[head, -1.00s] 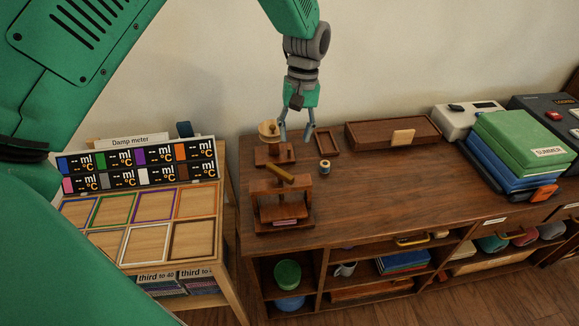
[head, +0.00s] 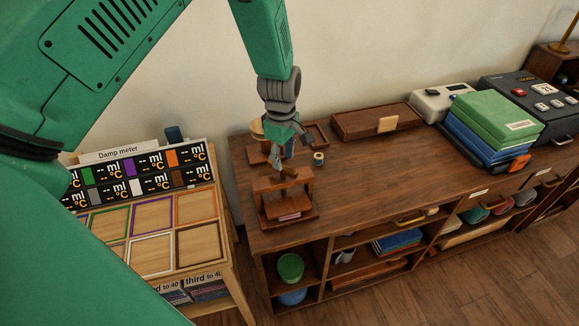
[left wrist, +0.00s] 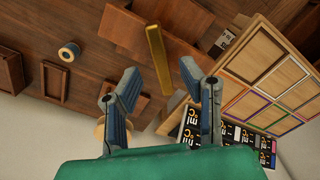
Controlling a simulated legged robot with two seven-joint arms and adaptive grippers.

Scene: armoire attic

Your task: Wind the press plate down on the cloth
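The wooden press (head: 262,208) stands near the front left of the dark cabinet top. A pink folded cloth (head: 290,216) lies low inside its frame. The brass handle bar (left wrist: 154,46) sits over the press; in the head view my gripper partly covers it. My left gripper (head: 288,168) is above the press, pointing down. In the left wrist view its two fingers (left wrist: 159,74) are spread, with the bar showing beyond and between the tips. I see no contact with the bar. The press plate cannot be made out clearly. My right gripper is not in view.
A thread spool (head: 318,158) and a small tray (head: 316,135) stand behind the press to the right. A long wooden box (head: 372,120) is by the wall, and green and blue cases (head: 490,125) are at right. The damp meter stand (head: 150,215) is at left. The middle cabinet top is clear.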

